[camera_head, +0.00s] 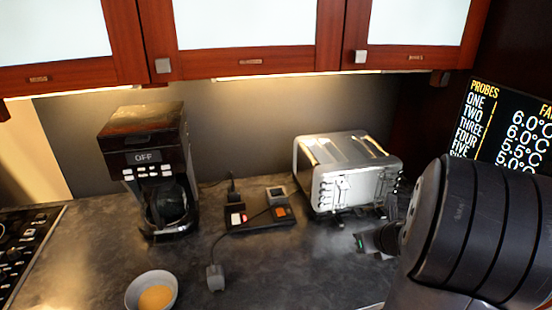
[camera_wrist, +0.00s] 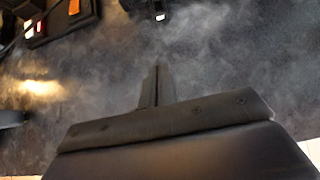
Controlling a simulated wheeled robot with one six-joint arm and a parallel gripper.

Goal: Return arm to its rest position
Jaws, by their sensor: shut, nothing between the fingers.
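My gripper (camera_wrist: 157,72) is shut and empty in the wrist view, its two fingers side by side above the dark countertop. In the head view my arm fills the lower right. The small dark end part (camera_head: 374,240) with a green light shows left of the thick black arm link, in front of the toaster. The fingertips cannot be made out clearly there. Nothing is held.
A silver toaster (camera_head: 345,180) stands close behind my arm. A black coffee maker (camera_head: 155,165) stands at the left, with a bowl (camera_head: 133,292) in front. A black device (camera_head: 258,215) with a cable lies between. A display screen (camera_head: 510,125) is at the right.

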